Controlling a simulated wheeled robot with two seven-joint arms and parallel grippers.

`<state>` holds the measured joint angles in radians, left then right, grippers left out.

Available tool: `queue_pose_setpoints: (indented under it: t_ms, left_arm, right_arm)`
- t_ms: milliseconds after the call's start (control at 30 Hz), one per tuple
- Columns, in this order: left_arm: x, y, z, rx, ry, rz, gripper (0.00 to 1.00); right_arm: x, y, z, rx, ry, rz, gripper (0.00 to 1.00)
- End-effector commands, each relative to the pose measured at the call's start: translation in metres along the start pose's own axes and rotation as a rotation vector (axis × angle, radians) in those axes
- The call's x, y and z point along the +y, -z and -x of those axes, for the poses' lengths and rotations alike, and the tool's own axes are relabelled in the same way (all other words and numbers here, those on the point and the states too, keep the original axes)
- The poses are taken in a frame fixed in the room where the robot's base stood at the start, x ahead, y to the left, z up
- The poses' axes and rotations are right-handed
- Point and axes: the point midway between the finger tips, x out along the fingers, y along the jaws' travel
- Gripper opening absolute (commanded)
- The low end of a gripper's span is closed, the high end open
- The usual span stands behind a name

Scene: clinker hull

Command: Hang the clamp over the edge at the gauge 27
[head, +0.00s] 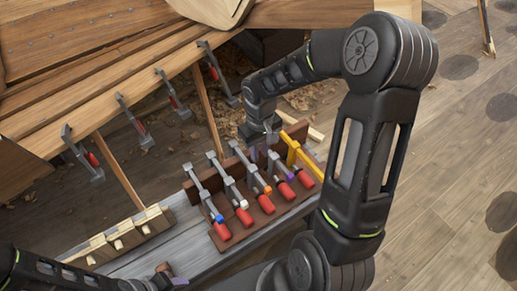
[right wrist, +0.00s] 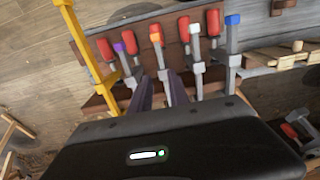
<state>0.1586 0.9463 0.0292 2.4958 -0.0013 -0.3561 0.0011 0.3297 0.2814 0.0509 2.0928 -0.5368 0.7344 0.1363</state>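A rack (head: 263,210) on the grey bench holds several bar clamps with red handles and differently coloured tips. In the head view, my right gripper (head: 262,150) reaches down at the rack's back, over the clamp bars. In the right wrist view, its two dark fingers (right wrist: 160,85) stand apart, with the grey bar of the orange-tipped clamp (right wrist: 156,45) between them; a gap seems to show beside it. My left gripper (head: 170,277) is low at the bottom edge, its fingers mostly hidden. Several clamps (head: 130,120) hang along the hull plank edge (head: 110,90). No gauge number is readable.
A yellow tool (head: 297,152) stands at the rack's right end, close to my right arm. A wooden holder with pale blocks (head: 120,236) lies left of the rack. A brace (head: 118,170) runs below the hull. The floor at right is mostly open.

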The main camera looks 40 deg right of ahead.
Motion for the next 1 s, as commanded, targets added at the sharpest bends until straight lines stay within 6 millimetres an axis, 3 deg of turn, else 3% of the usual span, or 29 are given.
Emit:
queue_pose_setpoints:
  t_ms: [367, 1000]
  left_arm:
    - [-0.006, 0.0, -0.015, 0.001, 0.0, 0.0, 0.44]
    - [-0.03, 0.001, -0.076, 0.003, 0.001, -0.003, 0.44]
  right_arm:
    - [-0.001, 0.0, -0.021, 0.0, 0.002, 0.0, 0.22]
    - [-0.001, 0.0, -0.104, 0.0, 0.002, 0.001, 0.22]
